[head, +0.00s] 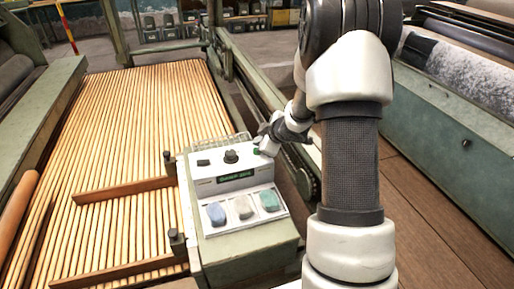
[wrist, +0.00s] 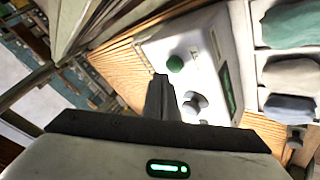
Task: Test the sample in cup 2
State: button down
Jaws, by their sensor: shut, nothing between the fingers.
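A pale tester box (head: 215,171) stands on a green machine housing. It has a lit green display (head: 237,176), a dark knob (head: 231,156), a black switch (head: 204,162) and a green button (head: 257,152). In front, a white tray (head: 243,225) holds a blue sample (head: 217,213), a pale grey sample (head: 242,207) and a teal sample (head: 269,200). No cup numbers are legible. My gripper (head: 264,147) is shut and empty at the box's back right corner. In the wrist view, its fingertips (wrist: 160,78) are close beside the green button (wrist: 175,64); I cannot tell whether they touch.
A slatted wooden lattice (head: 140,120) with two wooden bars (head: 125,189) lies left of the box. A wire rack (head: 222,140) is behind it. Green machine frames flank both sides. Wooden floor (head: 440,200) shows at right.

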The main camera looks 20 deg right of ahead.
notch_tip(320, 180, up, 5)
jog(key=p, duration=0.5)
jog(key=shift+r, duration=0.1)
dwell(0.7)
jog(key=s+d+r+m+h, duration=0.1)
jog(key=s+r+m+h, duration=0.15)
jog(key=s+r, duration=0.45)
jog(key=s+r+m+h, duration=0.2)
jog(key=s+r+m, duration=0.15)
jog(key=r, duration=0.75)
jog(key=s+a+r+m+g+y, duration=0.15)
jog(key=s+a, duration=0.25)
jog(key=s, duration=0.4)
jog(key=s+a+r+m+g, duration=0.1)
jog(key=s+a+m, duration=0.15)
jog(key=s, duration=0.55)
jog(key=s+a+r+m+g+y, duration=0.1)
jog(key=s+a, duration=0.3)
jog(key=s, duration=0.5)
notch_tip(320, 180, up, 15)
jog(key=p, duration=1.5)
jog(key=shift+w+a, duration=0.15)
jog(key=shift+w, duration=0.1)
